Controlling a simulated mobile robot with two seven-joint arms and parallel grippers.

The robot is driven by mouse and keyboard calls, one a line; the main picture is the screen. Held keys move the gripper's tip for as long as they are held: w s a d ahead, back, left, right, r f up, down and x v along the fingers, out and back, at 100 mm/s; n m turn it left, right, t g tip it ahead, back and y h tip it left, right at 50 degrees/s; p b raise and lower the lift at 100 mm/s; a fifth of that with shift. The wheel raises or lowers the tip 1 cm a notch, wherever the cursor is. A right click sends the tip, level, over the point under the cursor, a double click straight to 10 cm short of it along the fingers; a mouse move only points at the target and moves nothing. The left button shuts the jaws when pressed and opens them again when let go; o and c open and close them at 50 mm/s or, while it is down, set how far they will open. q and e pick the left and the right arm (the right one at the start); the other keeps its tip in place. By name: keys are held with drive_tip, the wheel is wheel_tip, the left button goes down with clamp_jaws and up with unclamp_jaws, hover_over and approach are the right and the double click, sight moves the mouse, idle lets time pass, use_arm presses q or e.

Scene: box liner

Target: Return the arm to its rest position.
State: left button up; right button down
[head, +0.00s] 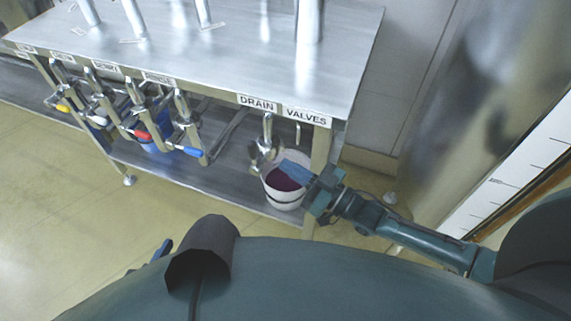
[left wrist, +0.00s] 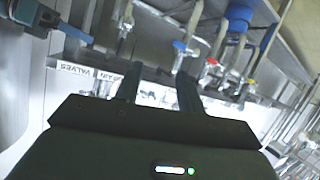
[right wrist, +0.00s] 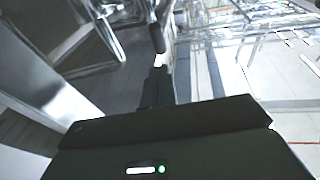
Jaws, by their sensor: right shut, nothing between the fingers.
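My right arm reaches in from the right in the head view. Its blue-fingered gripper (head: 288,168) is over the rim of a white bucket (head: 286,198) with dark red contents, under the table edge. The right gripper's fingers are together and empty, as the right wrist view (right wrist: 157,88) also shows. My left gripper (left wrist: 157,88) shows in the left wrist view with its two dark fingers apart and nothing between them. In the head view my left arm is mostly hidden behind my own body.
A steel table (head: 215,60) carries "DRAIN VALVES" labels and several valves with coloured handles below its edge. The bucket stands on its lower shelf (head: 190,180). A large steel cylinder (head: 450,110) stands at right. Yellowish floor (head: 60,220) is open at left.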

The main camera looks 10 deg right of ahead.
use_arm(q)
drive_tip(key=shift+w+a, duration=0.15)
drive_tip(key=shift+w, duration=0.2)
use_arm(e)
drive_tip(key=r+v, duration=0.1)
drive_tip(key=v, duration=0.7)
drive_tip(key=shift+r, duration=0.15)
